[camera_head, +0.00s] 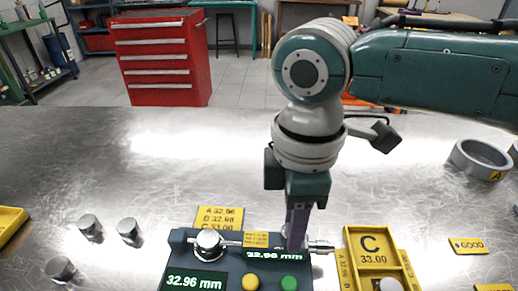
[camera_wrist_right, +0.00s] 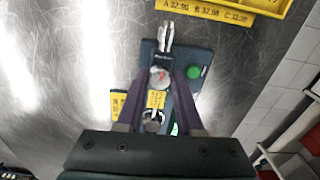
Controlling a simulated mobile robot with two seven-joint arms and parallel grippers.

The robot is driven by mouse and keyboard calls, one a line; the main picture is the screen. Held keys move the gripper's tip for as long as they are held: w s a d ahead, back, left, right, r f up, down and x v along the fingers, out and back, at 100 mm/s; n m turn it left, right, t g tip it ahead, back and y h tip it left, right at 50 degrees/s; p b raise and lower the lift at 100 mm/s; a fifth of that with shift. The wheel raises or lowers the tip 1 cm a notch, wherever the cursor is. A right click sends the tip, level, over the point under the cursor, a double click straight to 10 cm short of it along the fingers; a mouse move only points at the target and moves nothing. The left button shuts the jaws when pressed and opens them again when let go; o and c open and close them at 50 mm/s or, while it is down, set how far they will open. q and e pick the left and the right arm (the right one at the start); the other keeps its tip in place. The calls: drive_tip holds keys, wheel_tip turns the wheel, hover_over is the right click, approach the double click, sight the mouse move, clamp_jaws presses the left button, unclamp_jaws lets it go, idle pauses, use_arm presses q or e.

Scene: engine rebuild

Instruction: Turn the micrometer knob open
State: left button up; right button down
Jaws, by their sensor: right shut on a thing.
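The micrometer stands on a dark gauge block (camera_head: 178,262) at the front middle of the bench. Its round metal piece (camera_head: 208,243) is at the left and its bright rod end (camera_head: 321,247) sticks out at the right. Both displays read 32.96 mm. My right gripper (camera_head: 296,243) points down over the right part of the micrometer. In the right wrist view, its two purple fingers (camera_wrist_right: 160,80) are closed in on the round knob, which carries a red mark. The fingers hide part of the knob in the head view. My left gripper is not in view.
A yellow tray marked C 33.00 (camera_head: 373,248) stands close right of the block. A yellow card (camera_head: 219,217) is behind it. Several metal cylinders (camera_head: 90,228) stand at left. A metal ring (camera_head: 480,159) lies far right.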

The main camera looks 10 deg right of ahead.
drive_tip(key=m+p, duration=0.2)
drive_tip(key=shift+s+a+r+m, duration=0.1)
drive_tip(key=shift+r+m, duration=0.2)
drive_tip(key=m+p, duration=0.3)
drive_tip(key=shift+f+m, duration=0.1)
drive_tip(key=shift+m, duration=0.2)
drive_tip(key=m+p, duration=0.1)
drive_tip(key=m, duration=0.1)
drive_tip(key=shift+m+p, duration=0.3)
drive_tip(key=m+p, duration=0.1)
drive_tip(key=m, duration=0.2)
drive_tip(key=shift+m, duration=0.3)
drive_tip(key=m+p, duration=0.2)
drive_tip(key=m, duration=0.3)
drive_tip(key=shift+a+f+m, duration=0.1)
drive_tip(key=shift+m, duration=0.2)
drive_tip(key=m, duration=0.4)
drive_tip(key=shift+m, duration=0.3)
